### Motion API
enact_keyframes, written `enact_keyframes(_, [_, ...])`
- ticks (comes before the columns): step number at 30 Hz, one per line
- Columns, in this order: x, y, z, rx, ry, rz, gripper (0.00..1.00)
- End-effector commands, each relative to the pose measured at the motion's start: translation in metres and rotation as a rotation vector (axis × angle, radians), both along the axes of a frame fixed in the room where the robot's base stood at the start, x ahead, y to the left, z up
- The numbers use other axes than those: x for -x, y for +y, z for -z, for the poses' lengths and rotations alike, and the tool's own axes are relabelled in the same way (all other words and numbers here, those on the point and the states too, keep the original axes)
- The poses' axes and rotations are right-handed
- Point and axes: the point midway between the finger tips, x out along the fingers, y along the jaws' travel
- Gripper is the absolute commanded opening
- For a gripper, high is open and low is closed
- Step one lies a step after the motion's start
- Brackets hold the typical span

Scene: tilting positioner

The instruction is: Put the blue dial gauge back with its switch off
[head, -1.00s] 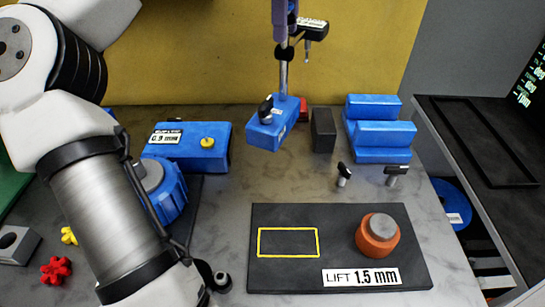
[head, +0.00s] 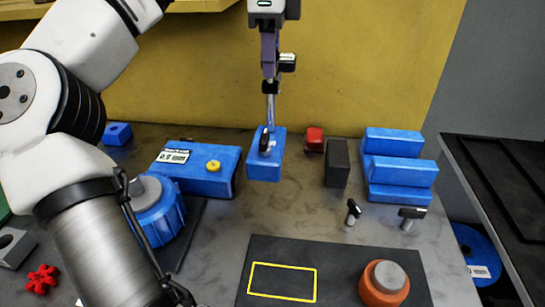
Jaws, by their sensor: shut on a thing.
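The dial gauge stand has a blue block base (head: 265,165) with a black switch knob (head: 265,140) on it and a thin metal post rising from it. My gripper (head: 269,60) is shut on the upper part of the post, where purple fingers show. The base hangs or stands behind the middle of the table; I cannot tell if it touches the surface. Which way the switch is set is unclear. The dial face is not visible. A black plate (head: 340,265) with an empty yellow rectangle outline lies in front, to the right of my arm.
An orange knob with a grey top (head: 384,283) stands on the plate. A red block (head: 314,138), dark block (head: 337,162), stacked blue blocks (head: 395,160) and two small black-handled pins (head: 352,212) are right.

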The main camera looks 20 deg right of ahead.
Motion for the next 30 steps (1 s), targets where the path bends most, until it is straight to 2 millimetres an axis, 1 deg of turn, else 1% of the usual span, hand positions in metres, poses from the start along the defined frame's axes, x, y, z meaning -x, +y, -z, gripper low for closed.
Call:
enact_keyframes(1, [0.000,0.001,0.014,-0.004,-0.002,0.000,0.00])
enact_keyframes(9, [0.001,0.001,0.075,-0.001,0.002,0.002,0.00])
enact_keyframes(12, [0.001,0.000,0.096,0.001,0.003,0.003,0.00])
enact_keyframes(15, [0.001,-0.001,0.112,0.003,0.001,0.005,0.00])
enact_keyframes(18, [0.000,0.000,0.123,0.001,0.000,0.002,0.00])
enact_keyframes(25, [0.000,0.000,0.136,0.001,-0.001,0.002,0.00])
enact_keyframes(30, [0.000,0.000,0.158,0.001,0.000,0.002,0.00])
